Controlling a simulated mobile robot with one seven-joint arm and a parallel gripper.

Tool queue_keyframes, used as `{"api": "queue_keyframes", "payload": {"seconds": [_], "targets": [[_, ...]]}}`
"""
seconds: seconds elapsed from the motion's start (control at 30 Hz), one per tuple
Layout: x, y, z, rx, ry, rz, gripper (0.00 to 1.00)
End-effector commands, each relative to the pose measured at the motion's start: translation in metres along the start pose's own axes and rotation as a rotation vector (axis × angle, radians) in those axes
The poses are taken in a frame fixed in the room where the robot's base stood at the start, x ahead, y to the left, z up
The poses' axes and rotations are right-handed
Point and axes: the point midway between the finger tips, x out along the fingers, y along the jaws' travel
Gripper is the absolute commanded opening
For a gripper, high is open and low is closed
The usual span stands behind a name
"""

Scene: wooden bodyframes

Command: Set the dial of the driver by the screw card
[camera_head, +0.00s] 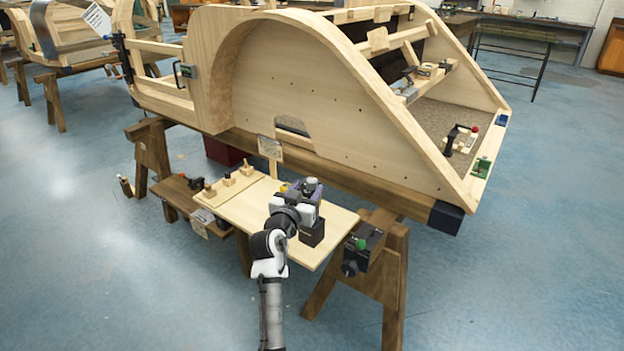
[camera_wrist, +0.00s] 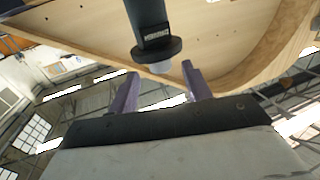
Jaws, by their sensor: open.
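The driver stands upright on the light board, its black base (camera_head: 312,235) showing below my gripper. Its upper part hides partly behind my gripper (camera_head: 303,192). In the wrist view, which is upside down, the driver (camera_wrist: 150,20) has a dark body with a small unreadable label, a wide dark collar and a pale dial end (camera_wrist: 160,67). My gripper (camera_wrist: 160,70) is open, with its purple fingers apart on either side of the pale end. I cannot tell whether either finger touches it. A small card (camera_head: 270,148) stands on a post behind the board; its print is too small to read.
The light board (camera_head: 245,212) carries small wooden blocks with pegs (camera_head: 229,180) at its left. A second card (camera_head: 199,229) hangs at its front left. A black device with a green knob (camera_head: 361,244) sits at the right. The large wooden frame (camera_head: 330,150) rises close behind.

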Motion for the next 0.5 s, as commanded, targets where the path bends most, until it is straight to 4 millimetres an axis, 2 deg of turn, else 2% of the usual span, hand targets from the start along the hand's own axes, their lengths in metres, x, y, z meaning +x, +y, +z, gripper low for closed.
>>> {"api": "queue_keyframes", "payload": {"seconds": [0.1,0.2,0.5], "targets": [[0.021,0.000,-0.002,0.001,-0.001,0.001,0.49],[0.034,0.000,-0.001,0.001,-0.001,0.000,0.49],[0.046,0.000,0.000,0.000,0.000,-0.001,0.49]]}}
